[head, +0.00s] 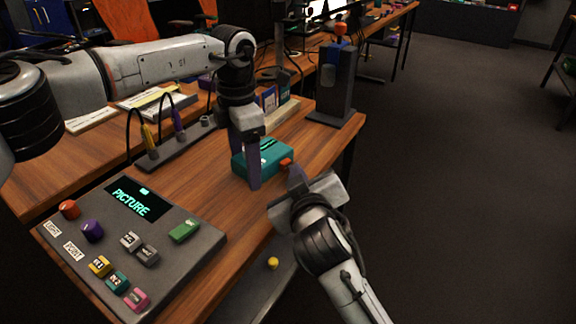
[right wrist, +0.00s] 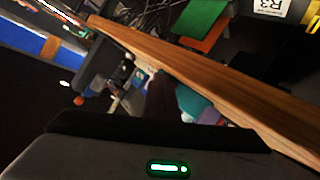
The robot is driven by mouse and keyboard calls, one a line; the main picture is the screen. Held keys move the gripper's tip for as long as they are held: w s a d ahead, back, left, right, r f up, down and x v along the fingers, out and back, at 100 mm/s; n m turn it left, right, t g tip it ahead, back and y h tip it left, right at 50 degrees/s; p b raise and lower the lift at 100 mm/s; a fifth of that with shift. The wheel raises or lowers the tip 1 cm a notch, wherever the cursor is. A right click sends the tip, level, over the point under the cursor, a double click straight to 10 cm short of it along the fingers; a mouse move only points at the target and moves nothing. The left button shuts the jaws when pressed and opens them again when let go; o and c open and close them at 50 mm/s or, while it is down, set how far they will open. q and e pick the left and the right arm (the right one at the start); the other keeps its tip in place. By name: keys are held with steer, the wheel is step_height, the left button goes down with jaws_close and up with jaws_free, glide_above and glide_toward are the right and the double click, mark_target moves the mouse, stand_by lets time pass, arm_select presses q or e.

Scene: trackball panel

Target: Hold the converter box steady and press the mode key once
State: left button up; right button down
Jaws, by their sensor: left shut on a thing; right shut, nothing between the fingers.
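In the right wrist view, a teal patch (right wrist: 197,107) shows beside the dark fingers (right wrist: 168,98).
A grey panel (head: 205,245) with coloured keys and a screen reading PICTURE lies at the front left. A pen stand (head: 180,140) and a dark stand with an orange-topped stick (head: 338,80) are behind. A yellow ball (head: 272,263) lies below the desk edge (head: 330,165).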

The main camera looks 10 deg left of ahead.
steer(key=shift+s+d, duration=0.35)
steer(key=shift+d, duration=0.15)
steer(key=s+d, duration=0.2)
steer(key=d, duration=0.2)
steer(key=shift+s+d, duration=0.1)
steer(key=shift+s, duration=0.3)
stand_by(0.6)
steer(key=s+d+r, duration=0.1)
steer(key=s+r, duration=0.4)
steer(key=s, duration=0.2)
steer(key=shift+s+d+r, duration=0.2)
steer(key=shift+d, duration=0.2)
stand_by(0.3)
